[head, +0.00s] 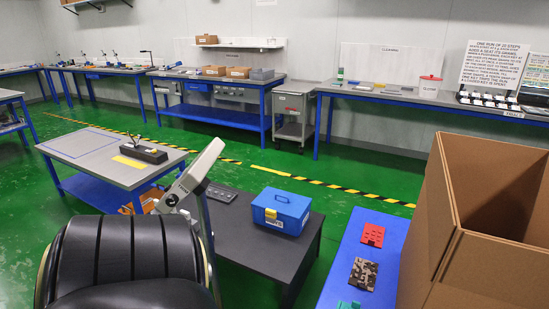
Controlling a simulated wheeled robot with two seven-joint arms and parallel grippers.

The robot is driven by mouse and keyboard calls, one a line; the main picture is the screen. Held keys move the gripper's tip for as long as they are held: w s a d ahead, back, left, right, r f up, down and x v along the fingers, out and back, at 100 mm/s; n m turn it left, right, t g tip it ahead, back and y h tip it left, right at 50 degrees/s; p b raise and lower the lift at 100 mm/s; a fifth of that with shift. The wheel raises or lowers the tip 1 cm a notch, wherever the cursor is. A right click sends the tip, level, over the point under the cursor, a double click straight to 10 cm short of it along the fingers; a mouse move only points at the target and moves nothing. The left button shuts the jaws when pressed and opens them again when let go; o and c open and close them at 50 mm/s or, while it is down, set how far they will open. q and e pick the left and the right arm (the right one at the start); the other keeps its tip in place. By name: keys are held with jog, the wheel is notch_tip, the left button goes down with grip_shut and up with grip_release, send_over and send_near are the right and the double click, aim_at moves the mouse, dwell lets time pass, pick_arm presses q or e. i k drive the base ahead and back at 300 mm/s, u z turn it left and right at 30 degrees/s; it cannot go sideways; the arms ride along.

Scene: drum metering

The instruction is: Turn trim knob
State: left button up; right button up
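I cannot make out a trim knob for certain in the head view. A pale grey tilted housing (193,174) stands in the left foreground, with a small round dark feature near its lower end; I cannot tell whether that is a knob. A large black ribbed rounded body (128,262) with a pale edge fills the lower left, in front of the housing's lower part. Neither of my grippers is in view.
A dark low table (262,259) bears a blue toolbox (281,211). A grey-topped blue bench (85,150) stands at left. Right of the dark table are a blue surface (345,265) with several small items and a large open cardboard box (420,255).

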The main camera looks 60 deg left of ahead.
aim_at(170, 201)
jog(key=z, duration=0.3)
jog(key=k, duration=2.95)
jog(key=u, duration=1.5)
jog(key=i, duration=1)
jog(key=u, duration=0.05)
